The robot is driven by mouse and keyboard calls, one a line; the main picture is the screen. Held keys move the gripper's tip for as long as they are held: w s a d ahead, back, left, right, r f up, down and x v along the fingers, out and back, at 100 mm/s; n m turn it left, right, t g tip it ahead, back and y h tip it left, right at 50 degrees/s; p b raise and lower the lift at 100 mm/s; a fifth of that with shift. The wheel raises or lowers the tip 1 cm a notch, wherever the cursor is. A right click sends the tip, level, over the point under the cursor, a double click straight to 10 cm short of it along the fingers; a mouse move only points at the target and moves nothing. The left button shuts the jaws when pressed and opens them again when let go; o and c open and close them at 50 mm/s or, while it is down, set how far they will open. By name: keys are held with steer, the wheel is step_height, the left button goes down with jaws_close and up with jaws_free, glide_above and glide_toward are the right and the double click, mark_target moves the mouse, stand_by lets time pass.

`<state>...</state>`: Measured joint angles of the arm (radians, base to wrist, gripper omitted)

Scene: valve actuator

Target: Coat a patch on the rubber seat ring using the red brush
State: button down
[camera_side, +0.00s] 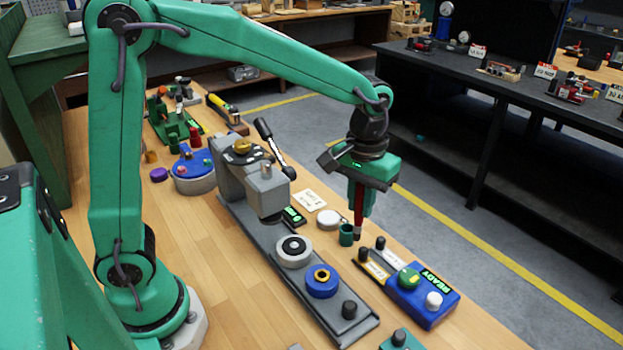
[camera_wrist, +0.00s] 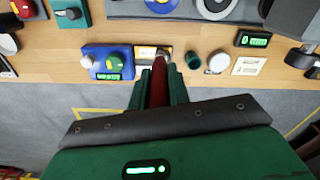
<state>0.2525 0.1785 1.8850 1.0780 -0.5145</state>
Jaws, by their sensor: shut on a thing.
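My gripper (camera_side: 359,206) is shut on the red brush (camera_side: 357,224), which points down over the right part of the bench. In the wrist view the red brush (camera_wrist: 159,84) sits between the green fingers. The brush's tip is beside a small green cup (camera_side: 346,235) in the side view; the wrist view shows the cup (camera_wrist: 192,60) just right of the brush. A black ring on a pale round puck (camera_side: 294,251), likely the rubber seat ring, lies on the grey rail to the left of the brush. It is partly cut off at the top of the wrist view.
A blue puck with a yellow ring (camera_side: 322,283) is on the same grey rail (camera_side: 340,318). A blue control box (camera_side: 425,305) with knobs stands at the right. A white-topped round pot (camera_side: 329,218) is near the cup. A grey valve body (camera_side: 267,190) with a lever stands behind.

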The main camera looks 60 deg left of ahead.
steer(key=w+a+f, duration=0.1)
steer(key=w+a, duration=0.2)
steer(key=a, duration=0.5)
steer(key=w+a+f, duration=0.1)
steer(key=w+a, duration=0.2)
steer(key=a, duration=0.5)
steer(key=shift+a, duration=0.3)
steer(key=shift+f, duration=0.25)
steer(key=shift+f, duration=2.8)
steer(key=shift+f, duration=0.7)
step_height(320, 180, up, 7)
stand_by(1.0)
steer(key=shift+r, duration=0.15)
stand_by(0.4)
